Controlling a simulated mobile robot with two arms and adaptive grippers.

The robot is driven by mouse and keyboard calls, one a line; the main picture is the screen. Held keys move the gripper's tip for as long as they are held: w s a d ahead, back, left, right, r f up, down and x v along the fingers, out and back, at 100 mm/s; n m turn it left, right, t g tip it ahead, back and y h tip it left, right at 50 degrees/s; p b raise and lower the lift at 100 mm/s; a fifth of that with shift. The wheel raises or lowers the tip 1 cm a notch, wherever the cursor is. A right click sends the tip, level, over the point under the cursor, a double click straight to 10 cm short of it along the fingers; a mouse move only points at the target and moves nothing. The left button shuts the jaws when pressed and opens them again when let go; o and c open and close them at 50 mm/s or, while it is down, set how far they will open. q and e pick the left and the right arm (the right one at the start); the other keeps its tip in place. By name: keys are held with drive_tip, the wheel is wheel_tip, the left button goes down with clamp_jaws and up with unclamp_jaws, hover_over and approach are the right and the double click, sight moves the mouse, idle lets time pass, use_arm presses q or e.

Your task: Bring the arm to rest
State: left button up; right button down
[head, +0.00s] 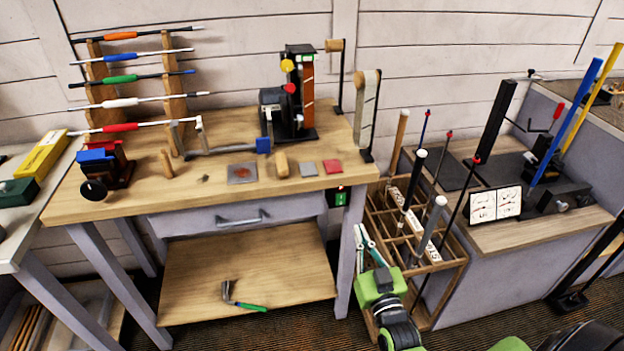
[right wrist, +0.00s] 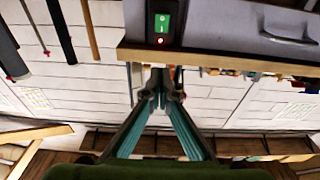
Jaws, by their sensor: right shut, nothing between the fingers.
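My right gripper (head: 362,236) is in the lower middle of the head view, in front of the gap between the workbench (head: 345,172) and the wooden club rack (head: 452,262). Its fingers point up and away and are shut with nothing between them. In the right wrist view the gripper (right wrist: 158,84) has its teal-padded fingers together at the tips, below a box with a green switch (right wrist: 163,22). My green and black right arm (head: 390,310) comes in from the bottom. My left gripper is not in view.
Several clubs (head: 434,215) stand in the rack close to the right of my gripper. A red vise (head: 108,165) and tools are on the workbench. A hammer (head: 240,302) lies on the lower shelf. A second bench (head: 590,222) stands at the right.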

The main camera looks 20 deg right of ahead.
drive_tip(key=s+a+f+n+g+y, duration=0.1)
drive_tip(key=s+a+f+g, duration=0.25)
drive_tip(key=f, duration=0.75)
drive_tip(key=s+a+f+n+g+y, duration=0.1)
drive_tip(key=s+a+f+g+y, duration=0.3)
drive_tip(key=f, duration=0.8)
drive_tip(key=s+a+f+n+g+h, duration=0.1)
drive_tip(key=s+a+f+g, duration=0.3)
drive_tip(key=f, duration=0.7)
drive_tip(key=s+f+g, duration=0.2)
drive_tip(key=s+f, duration=0.3)
drive_tip(key=s, duration=0.5)
drive_tip(key=s+f+n+g, duration=0.1)
drive_tip(key=s+f+g, duration=0.1)
drive_tip(key=s+f, duration=0.4)
drive_tip(key=s+f+n+g, duration=0.1)
drive_tip(key=s+f, duration=0.5)
drive_tip(key=s, duration=1)
drive_tip(key=shift+a+f+g, duration=0.2)
drive_tip(key=shift+g, duration=0.55)
